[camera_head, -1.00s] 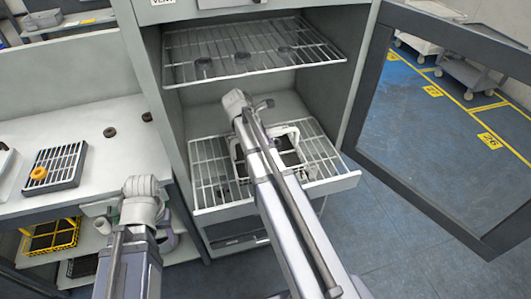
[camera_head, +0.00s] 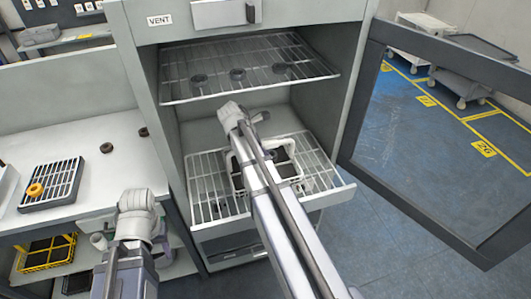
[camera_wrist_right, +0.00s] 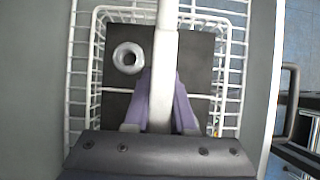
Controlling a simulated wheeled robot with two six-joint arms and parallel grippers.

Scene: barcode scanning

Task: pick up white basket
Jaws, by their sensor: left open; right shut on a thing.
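The white basket (camera_head: 298,168) is a wire basket on the lower rack inside the open cabinet. My right arm crosses in front of it and hides part of it in the head view. In the right wrist view the basket (camera_wrist_right: 223,62) shows from above, with a dark floor and a round metal ring-like part (camera_wrist_right: 128,58) inside. My right gripper (camera_wrist_right: 160,95) has its purple fingers closed on the basket's white bar, which runs up the middle of that view. My left gripper (camera_head: 164,240) is open, low beside the workbench, partly hidden by its own wrist and away from the basket.
The lower rack (camera_head: 208,190) sticks out of the cabinet. An upper rack (camera_head: 205,92) with several dark round parts is above the arm. The open door (camera_head: 425,205) stands at right. The workbench (camera_head: 110,180) at left bears a slotted tray (camera_head: 60,200) with an orange ring.

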